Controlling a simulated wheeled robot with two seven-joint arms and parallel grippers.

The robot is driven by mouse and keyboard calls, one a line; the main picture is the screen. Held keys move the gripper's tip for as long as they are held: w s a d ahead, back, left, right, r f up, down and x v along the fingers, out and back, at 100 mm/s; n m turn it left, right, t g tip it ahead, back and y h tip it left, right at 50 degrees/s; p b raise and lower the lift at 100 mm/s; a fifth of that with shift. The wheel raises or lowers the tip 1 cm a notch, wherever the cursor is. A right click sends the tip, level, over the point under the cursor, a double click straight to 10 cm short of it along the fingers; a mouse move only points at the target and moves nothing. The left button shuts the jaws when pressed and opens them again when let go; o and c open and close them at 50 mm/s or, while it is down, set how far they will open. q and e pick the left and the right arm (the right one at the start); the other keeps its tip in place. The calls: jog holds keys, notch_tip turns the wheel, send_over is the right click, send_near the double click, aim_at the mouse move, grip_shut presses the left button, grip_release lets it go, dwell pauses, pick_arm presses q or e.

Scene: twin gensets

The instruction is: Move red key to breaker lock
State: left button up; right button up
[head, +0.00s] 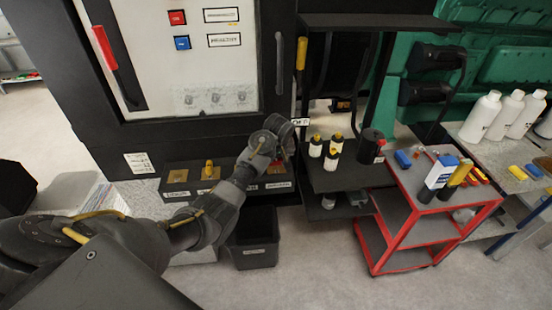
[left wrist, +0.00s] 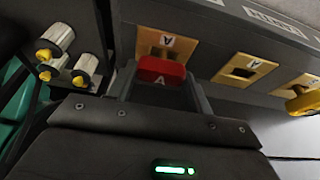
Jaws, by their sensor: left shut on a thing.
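My left gripper (head: 278,150) is at the right end of the black ledge below the cabinet. In the left wrist view its fingers (left wrist: 160,82) are shut on a red key (left wrist: 162,70) marked A. The key is in front of a brass lock plate (left wrist: 168,42) with an A label; I cannot tell whether it touches the plate. A second brass plate (left wrist: 243,67) beside it has an empty slot. A yellow key (left wrist: 304,103) stands at a further plate, also seen in the head view (head: 209,170). My arm hides part of the ledge. My right gripper is out of view.
The cabinet (head: 170,60) has a red handle (head: 104,46). Black-and-white bottles with yellow tops (head: 333,160) stand on a dark shelf right of my gripper. A red cart (head: 395,225) is further right. A black bin (head: 255,245) sits below the ledge.

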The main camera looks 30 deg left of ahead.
pick_arm(q)
jog(key=o, duration=1.2)
jog(key=shift+c, duration=0.2)
notch_tip(320, 180, up, 2)
jog(key=shift+r+p, duration=0.15)
jog(key=shift+p, duration=0.2)
jog(key=shift+r, duration=2.6)
jog(key=shift+f, duration=0.1)
